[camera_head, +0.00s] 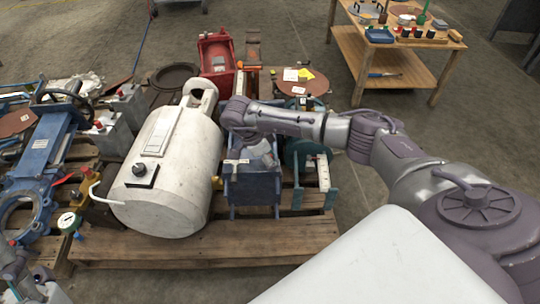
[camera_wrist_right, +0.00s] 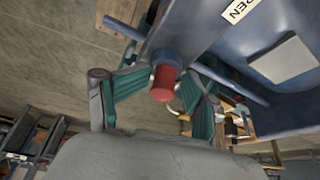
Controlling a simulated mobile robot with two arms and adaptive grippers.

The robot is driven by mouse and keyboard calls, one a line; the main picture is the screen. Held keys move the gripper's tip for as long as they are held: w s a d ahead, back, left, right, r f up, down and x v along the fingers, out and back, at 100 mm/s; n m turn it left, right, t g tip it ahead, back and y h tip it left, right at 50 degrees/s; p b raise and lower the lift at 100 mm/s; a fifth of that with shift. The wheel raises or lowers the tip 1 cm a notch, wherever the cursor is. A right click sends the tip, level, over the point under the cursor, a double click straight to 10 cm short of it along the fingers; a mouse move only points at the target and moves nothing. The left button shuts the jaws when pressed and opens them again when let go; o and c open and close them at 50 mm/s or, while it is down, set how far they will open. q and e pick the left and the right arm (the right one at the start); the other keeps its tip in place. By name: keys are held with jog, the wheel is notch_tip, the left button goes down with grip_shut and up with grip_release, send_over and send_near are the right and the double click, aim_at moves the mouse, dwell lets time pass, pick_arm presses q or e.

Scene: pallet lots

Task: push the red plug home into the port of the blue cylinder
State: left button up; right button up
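The blue cylinder (camera_head: 252,188) stands on the pallet right of the white tank, with my right arm reaching over it from the right. It fills the upper right of the wrist view (camera_wrist_right: 285,60). The red plug (camera_wrist_right: 163,88) sits at the end of a grey-blue tubular part there. My right gripper (camera_wrist_right: 166,80) has its teal-padded fingers on both sides of the plug, and the tips appear to touch it. The port's mouth and the plug's depth are hidden. My left gripper (camera_head: 14,268) seems to be at the lower left edge; its fingers are unclear.
A large white tank (camera_head: 172,160) stands close left of the blue cylinder. A teal machine (camera_head: 306,165) stands close on its right. All rest on a wooden pallet (camera_head: 240,243). A wooden workbench (camera_head: 400,55) is at the back right, with open floor around it.

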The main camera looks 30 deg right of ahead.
jog(key=shift+w+a+r, duration=0.15)
jog(key=shift+a, duration=0.1)
jog(key=shift+w+r, duration=0.1)
jog(key=shift+r, duration=0.15)
jog(key=v, duration=1.1)
jog(key=shift+r, duration=0.2)
jog(key=shift+a, duration=0.15)
